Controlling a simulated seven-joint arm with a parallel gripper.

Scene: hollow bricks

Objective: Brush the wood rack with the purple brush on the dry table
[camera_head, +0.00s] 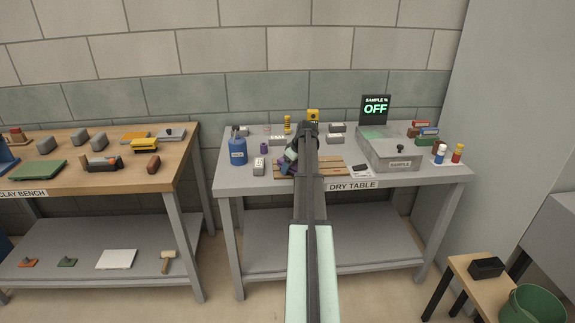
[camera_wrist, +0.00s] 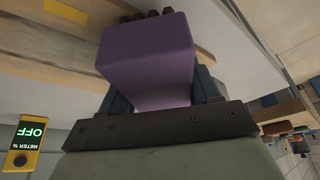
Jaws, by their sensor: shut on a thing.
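The purple brush (camera_wrist: 150,55) fills the middle of the wrist view, with dark bristle tufts at its far edge. My gripper (camera_wrist: 160,85) is shut on it, one finger on each side. The wood rack (camera_head: 335,170) lies flat on the dry table (camera_head: 235,183), a set of light brown slats. In the head view my gripper (camera_head: 289,160) is at the rack's left end, and my arm hides part of the rack. Wooden slats of the rack also show beside the brush in the wrist view (camera_wrist: 50,55). Whether the bristles touch the wood cannot be told.
A blue container (camera_head: 237,151) and grey blocks stand left of the rack. A grey sample box (camera_head: 392,152) stands right, with a screen (camera_head: 375,109) reading OFF behind it. Small bottles (camera_head: 440,154) stand at the right edge.

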